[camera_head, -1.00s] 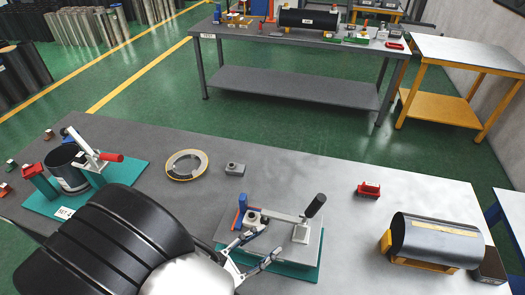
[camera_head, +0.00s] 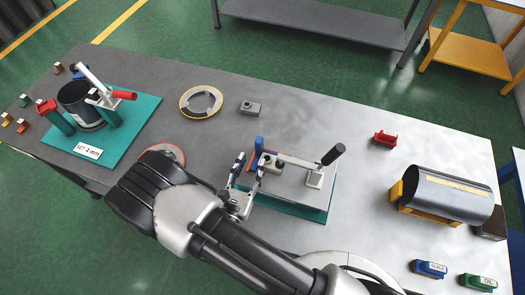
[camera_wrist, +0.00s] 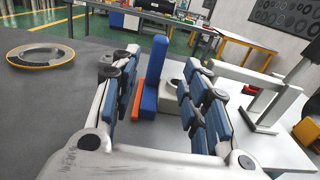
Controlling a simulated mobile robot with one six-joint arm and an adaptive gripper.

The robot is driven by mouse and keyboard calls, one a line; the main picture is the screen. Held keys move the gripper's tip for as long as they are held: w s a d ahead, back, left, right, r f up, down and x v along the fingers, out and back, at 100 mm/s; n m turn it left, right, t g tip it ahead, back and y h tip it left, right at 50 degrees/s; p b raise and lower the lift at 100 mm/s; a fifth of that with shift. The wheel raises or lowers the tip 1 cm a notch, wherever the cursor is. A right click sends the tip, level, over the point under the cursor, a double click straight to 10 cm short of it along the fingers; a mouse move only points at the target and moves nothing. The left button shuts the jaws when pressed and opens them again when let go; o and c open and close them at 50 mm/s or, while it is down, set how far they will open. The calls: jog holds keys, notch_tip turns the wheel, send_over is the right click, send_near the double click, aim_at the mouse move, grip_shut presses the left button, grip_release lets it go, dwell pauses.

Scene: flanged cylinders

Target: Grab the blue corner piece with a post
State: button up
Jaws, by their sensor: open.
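The blue corner piece (camera_head: 259,146) sits at the left end of the clamp fixture. In the wrist view, the blue piece (camera_wrist: 154,68) has an upright post on a flat base, with an orange-red strip along its lower edge. My gripper (camera_head: 242,178) is open just to the left of the fixture. In the wrist view, the piece shows between and beyond the fingers of my gripper (camera_wrist: 164,78), not gripped.
The fixture's toggle clamp (camera_head: 310,165) with a black handle stands right of the piece. A flanged ring (camera_head: 201,101), a grey block (camera_head: 250,108) and a red block (camera_head: 385,138) lie beyond. A grey cylinder (camera_head: 445,195) rests on a yellow cradle. A second clamp fixture (camera_head: 105,125) stands left.

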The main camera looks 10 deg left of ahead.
aim_at(258, 147)
jog(key=w, duration=0.8)
jog(key=shift+d, duration=0.2)
jog(key=shift+c, duration=0.6)
grip_shut()
jog(key=shift+r, duration=0.1)
